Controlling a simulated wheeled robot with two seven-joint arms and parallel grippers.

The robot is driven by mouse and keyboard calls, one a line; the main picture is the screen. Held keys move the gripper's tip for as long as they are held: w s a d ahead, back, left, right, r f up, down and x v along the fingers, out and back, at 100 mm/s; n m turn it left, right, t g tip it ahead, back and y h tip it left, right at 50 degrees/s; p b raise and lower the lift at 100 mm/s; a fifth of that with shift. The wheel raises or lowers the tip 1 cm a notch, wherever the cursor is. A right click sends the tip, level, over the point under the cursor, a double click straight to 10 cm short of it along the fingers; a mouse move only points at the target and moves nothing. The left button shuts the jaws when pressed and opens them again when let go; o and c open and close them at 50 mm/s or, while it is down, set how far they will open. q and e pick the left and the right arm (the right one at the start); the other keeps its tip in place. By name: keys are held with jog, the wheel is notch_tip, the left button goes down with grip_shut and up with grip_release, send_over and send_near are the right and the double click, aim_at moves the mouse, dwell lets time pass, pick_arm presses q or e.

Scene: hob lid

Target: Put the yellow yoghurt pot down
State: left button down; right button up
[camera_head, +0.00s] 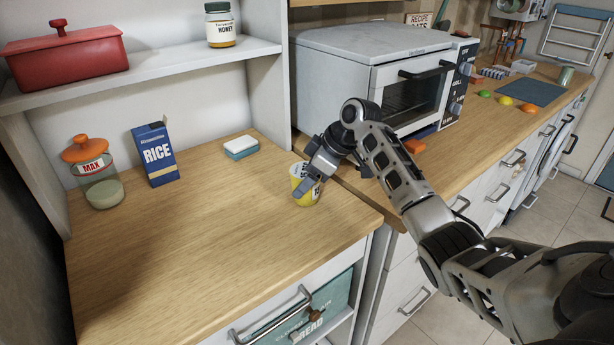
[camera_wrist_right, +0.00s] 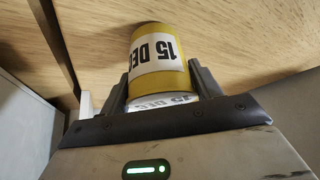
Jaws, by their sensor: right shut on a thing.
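The yellow yoghurt pot (camera_head: 309,196) has a white "15 DEC" label and is upright over the right part of the near wooden worktop (camera_head: 215,235). My right gripper (camera_head: 306,182) is shut on it, with one finger across its front. In the right wrist view the pot (camera_wrist_right: 158,75) sits between the two dark fingers, the wood close beyond it. I cannot tell whether its base touches the worktop. My left gripper is not in view.
A blue and white sponge (camera_head: 240,148), a blue rice box (camera_head: 155,156) and an orange-lidded jar (camera_head: 98,180) stand at the back left. A white oven (camera_head: 375,65) stands on the worktop to the right. The middle and front of the near worktop are clear.

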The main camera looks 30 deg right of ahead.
jog(key=shift+f, duration=0.1)
jog(key=o, duration=1.1)
jog(key=shift+s+d+r, duration=0.1)
jog(key=shift+r, duration=0.3)
jog(key=v, duration=1.1)
jog(key=shift+s+r+b, duration=0.1)
jog(key=shift+r+b, duration=0.15)
jog(key=shift+b, duration=0.1)
jog(key=shift+f, duration=0.1)
